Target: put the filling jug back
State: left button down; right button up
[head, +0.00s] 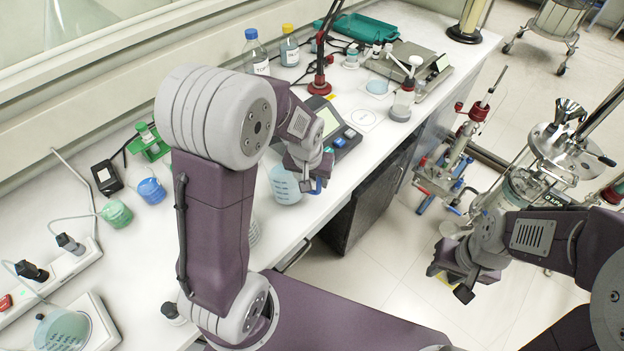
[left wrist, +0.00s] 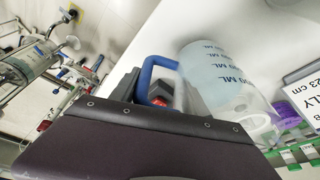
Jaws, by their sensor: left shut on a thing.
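The filling jug (head: 286,186) is a pale blue translucent jug with dark blue volume marks, at the front part of the white bench. My left gripper (head: 314,182) is shut on its blue handle, on the right side of the jug. In the left wrist view the jug (left wrist: 222,75) lies slanted in the picture, with the blue handle (left wrist: 147,75) at the jaws. I cannot tell whether its base touches the bench. My right gripper (head: 461,288) is over the floor, away from the bench and empty-looking; its jaw opening is unclear.
The white bench (head: 225,262) has free room left of the jug. A meter (head: 328,118), a red stand (head: 320,84) and a flask (head: 402,101) stand further back. Green (head: 116,214) and blue (head: 151,190) beakers stand left. A glass reactor (head: 530,188) stands right.

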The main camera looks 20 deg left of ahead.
pick_arm(q)
jog(key=shift+w+f, duration=0.1)
jog(key=shift+f, duration=0.25)
jog(key=shift+f, duration=0.15)
jog(key=c, duration=0.5)
grip_release()
jog(key=shift+r, duration=0.4)
jog(key=p+v, duration=0.1)
jog(key=v, duration=1)
jog(key=shift+s+r, duration=0.25)
